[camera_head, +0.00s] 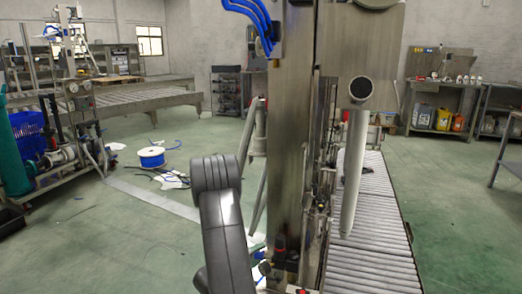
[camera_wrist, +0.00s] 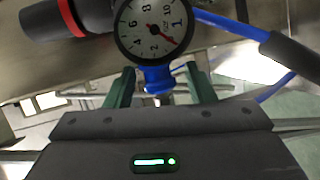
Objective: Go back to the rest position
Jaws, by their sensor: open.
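My gripper (camera_wrist: 161,82) shows in the wrist view with its two dark green fingers spread apart. A round pressure gauge (camera_wrist: 150,22) with a white dial and a red needle is just ahead of the fingertips. Its blue fitting (camera_wrist: 158,78) lies in the gap between the fingers; I see no finger closed on it. In the head view my dark grey arm (camera_head: 218,205) rises in front of the steel machine, and my gripper cannot be made out there.
A steel column (camera_head: 289,150) stands close beside my arm, with a roller conveyor (camera_head: 370,235) to its right. A blue hose (camera_wrist: 228,24) and a black cylinder (camera_wrist: 65,18) are close to my gripper.

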